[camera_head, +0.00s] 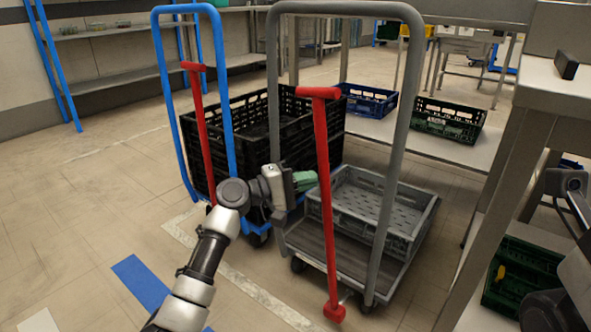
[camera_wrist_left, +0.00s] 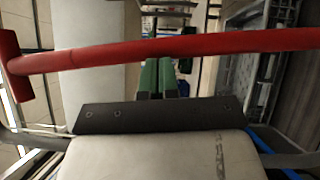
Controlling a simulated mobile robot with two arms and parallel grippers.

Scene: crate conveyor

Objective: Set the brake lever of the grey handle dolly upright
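The grey handle dolly (camera_head: 413,70) stands in the middle of the head view. Its red brake lever (camera_head: 325,200) rises from a red foot near the floor to a T-shaped top, leaning slightly left in the picture. My left gripper (camera_head: 305,180) is beside the lever at about mid-height, its green fingertips just left of the shaft. In the left wrist view the red lever (camera_wrist_left: 180,50) crosses the whole picture, and the green fingers (camera_wrist_left: 157,78) are together, ending at its lower edge. The lever is not between them; contact cannot be told.
A grey crate (camera_head: 370,205) sits on the grey dolly. The blue handle dolly (camera_head: 163,75), with black crates (camera_head: 190,140) and its own red lever (camera_head: 197,110), stands close on the left. A metal table (camera_head: 530,110) stands at right. Floor is open at lower left.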

